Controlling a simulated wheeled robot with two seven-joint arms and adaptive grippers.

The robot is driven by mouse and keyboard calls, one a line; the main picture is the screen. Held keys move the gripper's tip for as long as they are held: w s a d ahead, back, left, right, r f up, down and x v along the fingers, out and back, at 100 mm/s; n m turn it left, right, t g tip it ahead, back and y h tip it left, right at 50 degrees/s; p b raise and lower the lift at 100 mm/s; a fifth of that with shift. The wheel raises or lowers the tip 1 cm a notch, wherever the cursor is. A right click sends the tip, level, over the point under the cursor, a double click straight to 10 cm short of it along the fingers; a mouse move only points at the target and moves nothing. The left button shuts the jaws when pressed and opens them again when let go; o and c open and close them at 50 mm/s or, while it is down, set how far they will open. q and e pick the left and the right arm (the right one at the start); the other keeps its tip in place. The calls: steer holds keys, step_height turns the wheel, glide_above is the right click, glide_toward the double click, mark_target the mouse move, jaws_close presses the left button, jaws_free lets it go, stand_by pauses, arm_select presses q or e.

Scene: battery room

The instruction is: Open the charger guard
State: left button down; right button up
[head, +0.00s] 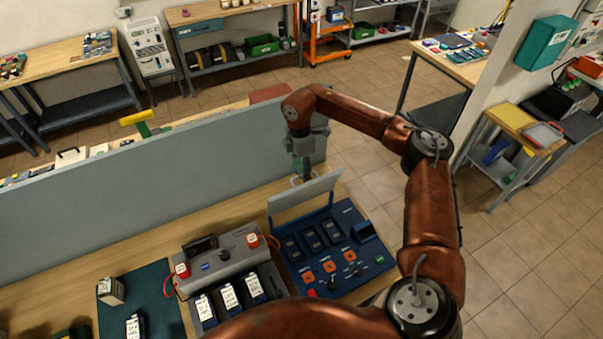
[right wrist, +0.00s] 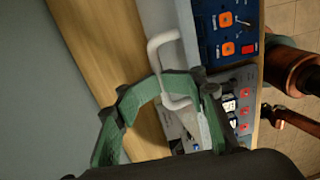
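The charger (head: 330,250) is a dark blue panel with several slots, orange squares and knobs, and it also shows in the right wrist view (right wrist: 222,22). Its guard (head: 304,197) is a pale grey plate that stands raised along the charger's back edge, leaving the slots uncovered. The guard's white handle (right wrist: 163,42) sticks out from the plate. My right gripper (head: 300,177) is at this handle, behind the raised plate. My left gripper is not in view.
A grey unit (head: 222,258) with red and orange terminals stands left of the charger. A dark green mat (head: 150,290) with small boxes lies further left. A long grey partition (head: 130,195) runs behind the bench. The floor (head: 520,240) at the right is clear.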

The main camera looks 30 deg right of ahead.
steer(key=shift+f, duration=0.1)
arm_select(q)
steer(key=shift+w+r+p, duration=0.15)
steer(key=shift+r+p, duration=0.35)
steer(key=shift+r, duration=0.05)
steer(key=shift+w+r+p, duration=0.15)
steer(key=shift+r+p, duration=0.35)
arm_select(e)
steer(key=w+r, duration=0.4)
steer(key=w, duration=0.4)
steer(key=shift+d, duration=0.2)
steer(key=shift+w, duration=0.1)
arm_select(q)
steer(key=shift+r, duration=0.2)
arm_select(e)
step_height(320, 180, up, 12)
steer(key=w, duration=0.1)
stand_by(0.5)
